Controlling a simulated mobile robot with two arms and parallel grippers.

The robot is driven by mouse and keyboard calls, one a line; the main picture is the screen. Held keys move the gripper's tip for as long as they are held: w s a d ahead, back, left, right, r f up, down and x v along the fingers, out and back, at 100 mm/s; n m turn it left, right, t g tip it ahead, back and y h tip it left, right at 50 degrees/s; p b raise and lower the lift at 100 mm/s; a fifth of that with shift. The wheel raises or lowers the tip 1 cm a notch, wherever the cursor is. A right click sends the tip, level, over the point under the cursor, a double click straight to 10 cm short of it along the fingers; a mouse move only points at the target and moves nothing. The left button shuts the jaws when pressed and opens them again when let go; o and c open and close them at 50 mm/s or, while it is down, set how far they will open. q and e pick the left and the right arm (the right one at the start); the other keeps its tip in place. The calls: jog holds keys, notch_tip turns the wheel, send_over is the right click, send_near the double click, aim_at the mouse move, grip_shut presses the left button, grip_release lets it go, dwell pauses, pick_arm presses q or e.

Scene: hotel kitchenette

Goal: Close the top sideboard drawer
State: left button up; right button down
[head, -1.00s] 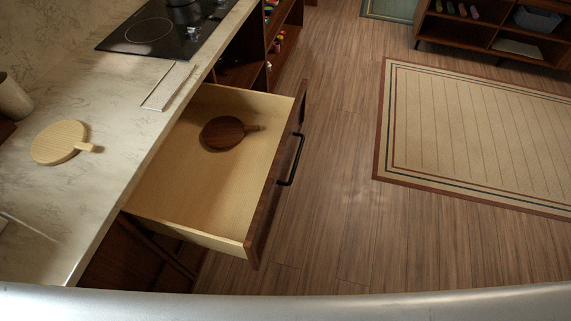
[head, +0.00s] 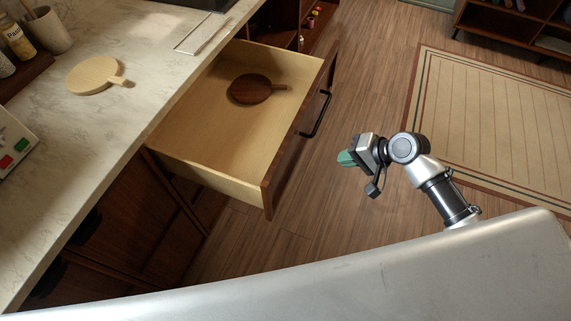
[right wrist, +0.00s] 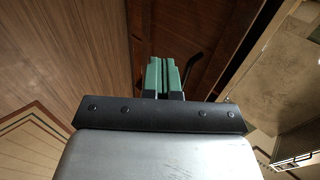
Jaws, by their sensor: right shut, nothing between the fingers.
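The top sideboard drawer (head: 220,126) stands pulled out from under the counter in the head view. Its dark wooden front (head: 296,136) carries a black bar handle (head: 319,114). A dark round board with a short handle (head: 250,89) lies inside it. My right gripper (head: 346,158) is to the right of the drawer front, apart from it, over the floor. Its green fingers (right wrist: 165,78) are together and empty in the right wrist view, where a dark wooden face and a black handle (right wrist: 193,66) show beyond them. My left gripper is not in view.
The marble counter (head: 150,60) holds a light round board (head: 94,75), a cup (head: 48,30) and a device with red and green buttons (head: 12,146). Wooden floor (head: 370,80) is clear beside the drawer. A striped rug (head: 490,120) lies at the right.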

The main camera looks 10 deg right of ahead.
pick_arm(q)
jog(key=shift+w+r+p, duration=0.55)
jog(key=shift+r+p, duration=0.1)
jog(key=shift+p, duration=0.05)
pick_arm(e)
send_near(293, 158)
jog(key=shift+x, duration=3.25)
jog(key=shift+s+a, duration=0.1)
